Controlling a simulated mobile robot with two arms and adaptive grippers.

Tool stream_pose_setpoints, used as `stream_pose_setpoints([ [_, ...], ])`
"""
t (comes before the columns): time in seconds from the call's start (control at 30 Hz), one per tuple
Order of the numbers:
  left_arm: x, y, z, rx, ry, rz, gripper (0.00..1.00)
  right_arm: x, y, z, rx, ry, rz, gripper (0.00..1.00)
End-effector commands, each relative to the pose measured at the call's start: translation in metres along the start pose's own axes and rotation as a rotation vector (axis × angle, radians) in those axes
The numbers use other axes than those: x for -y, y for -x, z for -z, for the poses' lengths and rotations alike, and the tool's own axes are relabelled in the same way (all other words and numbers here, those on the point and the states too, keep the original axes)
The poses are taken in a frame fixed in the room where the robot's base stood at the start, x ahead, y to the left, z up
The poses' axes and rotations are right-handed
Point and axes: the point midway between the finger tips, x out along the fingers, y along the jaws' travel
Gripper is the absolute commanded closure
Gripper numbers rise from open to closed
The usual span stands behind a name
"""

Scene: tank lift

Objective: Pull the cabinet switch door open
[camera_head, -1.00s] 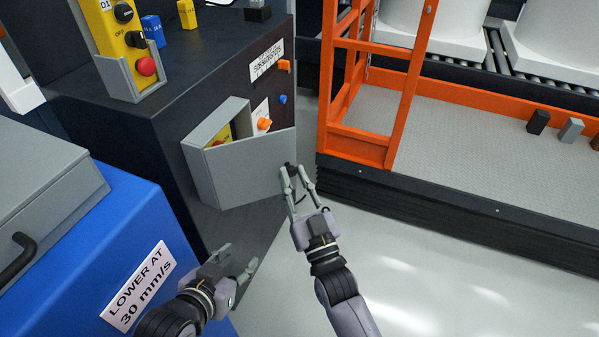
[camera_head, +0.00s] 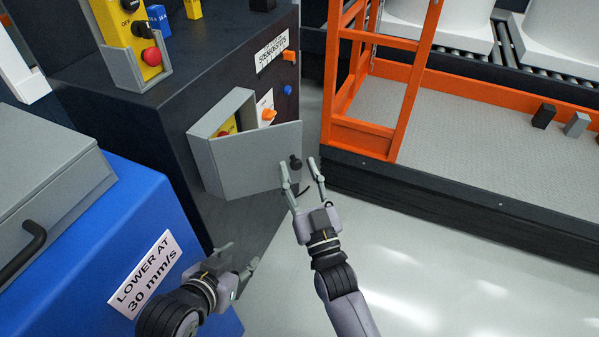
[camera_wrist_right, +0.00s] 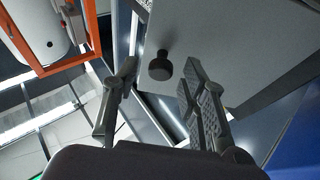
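The grey switch door (camera_head: 250,163) stands partly open on the small grey box (camera_head: 222,115) on the dark cabinet's face. Its black knob (camera_head: 295,161) is near the door's free right edge. My right gripper (camera_head: 301,171) is open just in front of the knob. In the right wrist view the knob (camera_wrist_right: 160,66) lies between and beyond the open fingers (camera_wrist_right: 158,90), and no finger visibly grips it. My left gripper (camera_head: 240,259) is low, beside the blue unit, away from the door. Its fingers look apart. The lower part of the box interior is hidden by the door.
A yellow control box with a red button (camera_head: 151,56) stands on the cabinet. An orange rotary switch (camera_head: 269,115) shows above the door. The blue unit (camera_head: 90,270) is at lower left. An orange-railed platform (camera_head: 450,135) is at right. Floor in front is clear.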

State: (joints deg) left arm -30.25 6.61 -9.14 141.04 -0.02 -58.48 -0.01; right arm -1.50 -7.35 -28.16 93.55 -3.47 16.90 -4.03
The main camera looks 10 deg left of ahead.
Motion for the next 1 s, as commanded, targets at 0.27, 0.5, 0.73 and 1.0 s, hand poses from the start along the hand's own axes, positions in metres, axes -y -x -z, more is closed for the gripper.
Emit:
stream_pose_setpoints([
  [0.27, -0.001, 0.0, 0.0, 0.001, 0.0, -0.003, 0.6, 0.0, 0.003, -0.001, 0.001, 0.0, 0.0, 0.6],
  [0.5, -0.001, 0.0, 0.0, 0.001, 0.0, -0.002, 0.6, 0.0, 0.039, -0.002, 0.005, 0.0, 0.0, 0.6],
  [0.73, -0.001, 0.0, 0.0, 0.0, 0.0, -0.001, 0.6, 0.0, 0.088, -0.001, 0.005, -0.001, 0.0, 0.6],
  [1.0, 0.0, 0.0, 0.0, 0.0, 0.0, -0.001, 0.6, 0.0, 0.118, 0.0, 0.001, 0.0, 0.0, 0.6],
])
